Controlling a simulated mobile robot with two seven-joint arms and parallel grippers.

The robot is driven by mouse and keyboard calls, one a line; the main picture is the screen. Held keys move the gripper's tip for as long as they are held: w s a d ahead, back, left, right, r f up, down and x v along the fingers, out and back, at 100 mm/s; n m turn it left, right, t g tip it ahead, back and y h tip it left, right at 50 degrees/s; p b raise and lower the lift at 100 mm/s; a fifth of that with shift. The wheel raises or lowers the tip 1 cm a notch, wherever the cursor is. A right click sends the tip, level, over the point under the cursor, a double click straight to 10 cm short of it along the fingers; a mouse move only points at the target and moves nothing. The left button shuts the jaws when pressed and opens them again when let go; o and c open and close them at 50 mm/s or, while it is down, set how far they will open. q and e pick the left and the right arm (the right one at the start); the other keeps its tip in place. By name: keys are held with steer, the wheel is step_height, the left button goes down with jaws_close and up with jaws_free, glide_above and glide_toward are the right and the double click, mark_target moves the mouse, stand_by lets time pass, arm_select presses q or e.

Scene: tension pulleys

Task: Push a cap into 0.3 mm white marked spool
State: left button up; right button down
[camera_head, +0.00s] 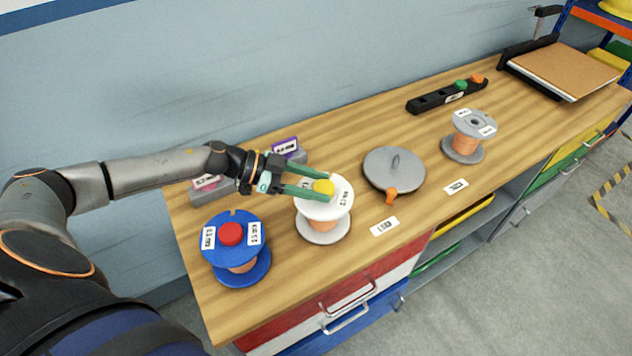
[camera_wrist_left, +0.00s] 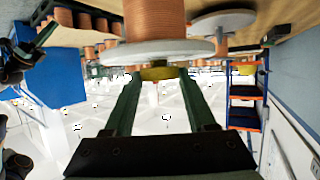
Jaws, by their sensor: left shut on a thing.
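The white spool (camera_head: 340,202) stands upright on the bench, with copper-coloured wire and a label on its white top flange. The yellow cap (camera_head: 324,187) is at the middle of that flange. My left gripper (camera_head: 326,188) comes in from the left, and its green fingers are shut on the cap. In the left wrist view, which looks upside down, the cap (camera_wrist_left: 158,73) sits between the fingertips against the flange (camera_wrist_left: 150,53). How deep the cap sits in the hub is hidden. My right gripper is not in view.
A blue spool (camera_head: 229,258) with a red cap (camera_head: 231,233) stands close to the left. A grey disc with a peg (camera_head: 394,172) and a grey spool (camera_head: 469,139) stand to the right. A black holder (camera_head: 447,96) with green and orange caps lies behind. Bench between them is clear.

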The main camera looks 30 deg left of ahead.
arm_select(q)
steer(key=shift+f, duration=0.5)
steer(key=shift+s+f, duration=0.2)
steer(key=shift+f, duration=0.15)
stand_by(0.4)
steer(key=o, duration=1.4)
steer(key=shift+f, duration=0.1)
steer(key=r+b+v, duration=0.1)
steer(key=v, duration=1.1)
steer(key=shift+w+a, duration=0.25)
steer(key=shift+a, duration=0.05)
steer(key=shift+r, duration=0.1)
